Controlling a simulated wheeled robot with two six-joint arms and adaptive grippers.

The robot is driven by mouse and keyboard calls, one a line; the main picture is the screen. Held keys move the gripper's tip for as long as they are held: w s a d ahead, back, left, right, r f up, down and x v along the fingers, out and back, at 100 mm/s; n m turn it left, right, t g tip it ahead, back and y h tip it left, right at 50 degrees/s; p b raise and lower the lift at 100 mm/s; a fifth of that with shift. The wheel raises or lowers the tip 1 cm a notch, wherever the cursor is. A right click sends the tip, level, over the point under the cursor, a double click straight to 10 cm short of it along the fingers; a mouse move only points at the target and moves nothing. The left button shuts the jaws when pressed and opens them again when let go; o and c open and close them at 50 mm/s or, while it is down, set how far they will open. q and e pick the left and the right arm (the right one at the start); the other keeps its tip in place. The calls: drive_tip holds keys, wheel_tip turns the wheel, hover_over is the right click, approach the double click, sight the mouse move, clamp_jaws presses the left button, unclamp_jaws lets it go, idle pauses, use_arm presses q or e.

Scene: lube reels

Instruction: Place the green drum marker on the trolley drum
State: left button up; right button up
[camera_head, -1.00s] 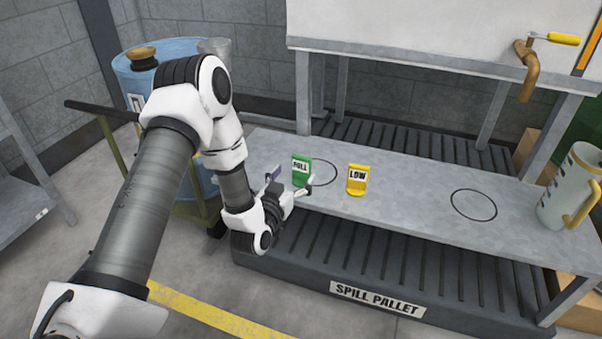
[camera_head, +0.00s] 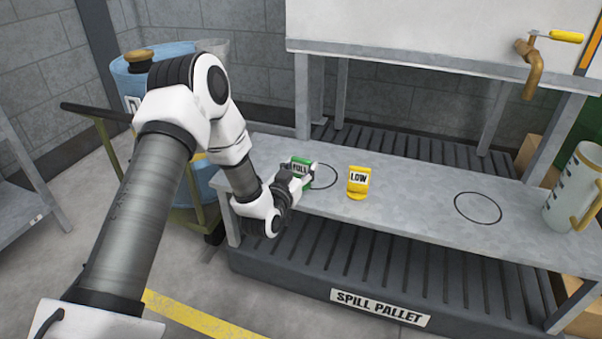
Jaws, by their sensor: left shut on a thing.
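The green drum marker (camera_head: 301,170), labelled FULL, is at the left end of the grey metal bench. My left gripper (camera_head: 300,177) is shut on it; the fingers partly cover its lower part, and I cannot tell whether it still touches the bench. The trolley drum (camera_head: 130,80) is blue with a brass-coloured cap (camera_head: 139,60) on top. It stands at the left behind my left arm, which hides much of it. My right gripper is not in view.
A yellow LOW marker (camera_head: 358,182) stands on the bench (camera_head: 410,205) right of the green one. A jug (camera_head: 572,190) stands at the bench's right end. A brass tap (camera_head: 530,65) hangs above. The trolley handle (camera_head: 92,111) sticks out left of the drum.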

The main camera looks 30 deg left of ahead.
sight(301, 160)
use_arm(q)
drive_tip(key=shift+r+p, duration=0.55)
drive_tip(key=shift+r, duration=0.05)
drive_tip(key=r+p, duration=0.2)
drive_tip(key=shift+s+d+r, duration=0.15)
drive_tip(key=shift+s+r, duration=0.05)
drive_tip(key=shift+r, duration=0.15)
drive_tip(key=s+d+r+p, duration=0.1)
drive_tip(key=s+d, duration=0.3)
drive_tip(key=s, duration=0.3)
drive_tip(key=s+d+p, duration=0.1)
drive_tip(key=s+d, duration=0.3)
drive_tip(key=s, duration=0.2)
drive_tip(key=w+d+r+m+h+p, duration=0.1)
drive_tip(key=w+d+r+m+h, duration=0.1)
drive_tip(key=w+d+m+h, duration=0.3)
drive_tip(key=w+d+r+h+p, duration=0.1)
drive_tip(key=w+d+r+h, duration=0.15)
drive_tip(key=d, duration=0.35)
drive_tip(key=s+r+n+y+p, duration=0.3)
drive_tip(key=r+y+p, duration=0.1)
drive_tip(key=r+p, duration=2.5)
drive_tip(key=p, duration=0.8)
drive_tip(key=shift+d+p, duration=0.2)
drive_tip(key=shift+p, duration=0.1)
